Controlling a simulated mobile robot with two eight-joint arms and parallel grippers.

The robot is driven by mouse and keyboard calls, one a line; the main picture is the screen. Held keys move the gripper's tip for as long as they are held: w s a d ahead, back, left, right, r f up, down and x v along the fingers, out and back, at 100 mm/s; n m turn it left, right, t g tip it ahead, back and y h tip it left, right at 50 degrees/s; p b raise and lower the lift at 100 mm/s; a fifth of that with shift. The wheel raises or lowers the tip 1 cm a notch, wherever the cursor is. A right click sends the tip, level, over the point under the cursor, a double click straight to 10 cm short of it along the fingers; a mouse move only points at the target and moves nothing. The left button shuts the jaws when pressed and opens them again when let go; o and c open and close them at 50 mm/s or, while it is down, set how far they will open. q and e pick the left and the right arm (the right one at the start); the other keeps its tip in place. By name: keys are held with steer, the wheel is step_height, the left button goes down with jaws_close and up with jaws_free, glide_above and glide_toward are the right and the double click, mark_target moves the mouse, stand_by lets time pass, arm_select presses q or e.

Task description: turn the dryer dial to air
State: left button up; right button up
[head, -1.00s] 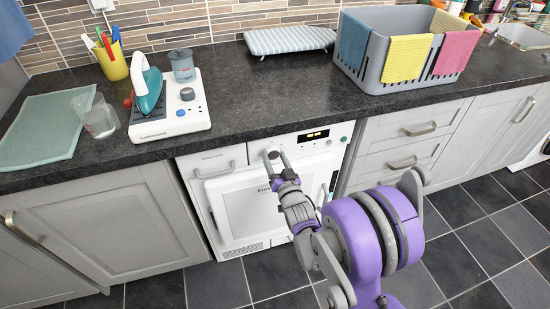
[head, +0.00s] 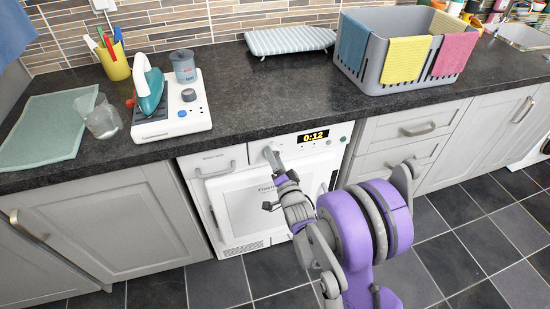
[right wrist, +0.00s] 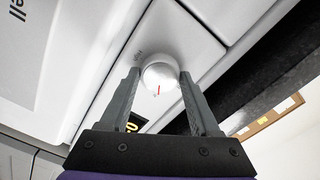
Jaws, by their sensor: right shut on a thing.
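The white dryer (head: 245,205) is built in under the counter. Its round white dial (right wrist: 160,72) has a red pointer line, seen up close in the right wrist view. Small lettering beside the dial is too small to read surely. My right gripper (right wrist: 161,82) is shut on the dial, one finger on each side. In the head view, my right gripper (head: 271,157) reaches the dryer's top panel and largely hides the dial. The dryer's display (head: 313,136) is lit and reads 0:12. My left gripper is not in view.
Above the dryer, the dark counter (head: 270,95) carries a steam iron (head: 150,90), a grey basket (head: 375,60) with cloths and a small ironing board (head: 290,40). A drawer handle (head: 215,170) sticks out left of the dial. The tiled floor in front is clear.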

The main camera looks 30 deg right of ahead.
stand_by(0.5)
steer(key=o, duration=1.4)
steer(key=shift+c, duration=0.2)
steer(key=v, duration=1.1)
